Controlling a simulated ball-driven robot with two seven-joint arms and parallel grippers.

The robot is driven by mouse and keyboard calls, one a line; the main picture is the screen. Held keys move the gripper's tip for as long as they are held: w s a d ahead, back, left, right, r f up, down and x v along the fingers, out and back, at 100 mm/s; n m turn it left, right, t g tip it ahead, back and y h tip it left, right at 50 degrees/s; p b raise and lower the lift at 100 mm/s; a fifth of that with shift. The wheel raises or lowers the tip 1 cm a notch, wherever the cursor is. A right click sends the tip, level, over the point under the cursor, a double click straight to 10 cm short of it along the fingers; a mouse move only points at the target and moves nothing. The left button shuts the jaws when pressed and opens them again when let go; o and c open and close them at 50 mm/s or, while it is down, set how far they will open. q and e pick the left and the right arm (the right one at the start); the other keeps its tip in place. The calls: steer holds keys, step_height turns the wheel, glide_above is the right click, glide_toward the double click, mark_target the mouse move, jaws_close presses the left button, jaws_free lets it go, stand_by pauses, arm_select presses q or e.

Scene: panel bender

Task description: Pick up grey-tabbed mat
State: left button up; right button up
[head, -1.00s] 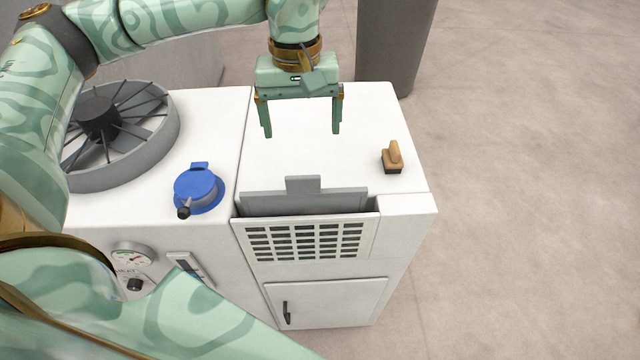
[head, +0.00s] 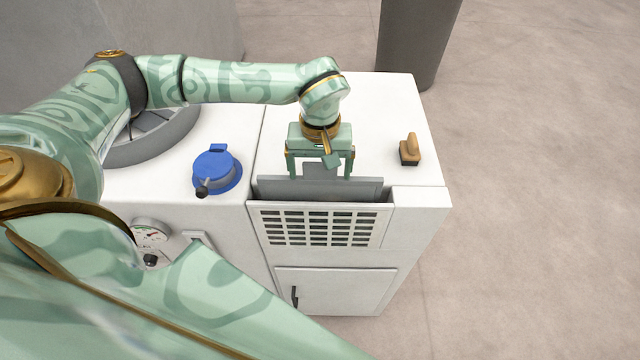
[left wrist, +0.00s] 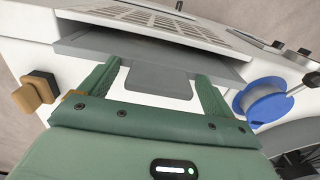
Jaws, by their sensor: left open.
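The grey mat (head: 358,190) stands in the slot behind the white slotted grille of the cabinet. Its grey tab is mostly hidden behind my left gripper in the head view, but the mat with its tab (left wrist: 160,82) shows in the left wrist view. My left gripper (head: 320,177) is open, with one finger on each side of the tab. In the left wrist view its fingers (left wrist: 158,72) reach toward the mat's edge, with the tab between them and apart from both. I cannot tell whether the fingertips touch the mat. My right gripper is not in view.
A blue round cap (head: 216,170) with a black knob sits left of the slot. A wooden-handled brush or stamp (head: 410,150) stands on the cabinet top at the right. A fan ring (head: 160,145) is behind my left arm. A dark bin (head: 415,45) stands behind.

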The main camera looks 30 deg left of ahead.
arm_select(q)
steer(key=shift+f, duration=0.15)
steer(key=shift+c, duration=0.3)
steer(key=c, duration=1.4)
step_height(320, 180, up, 28)
steer(key=shift+r+p, duration=0.1)
steer(key=shift+p, duration=0.45)
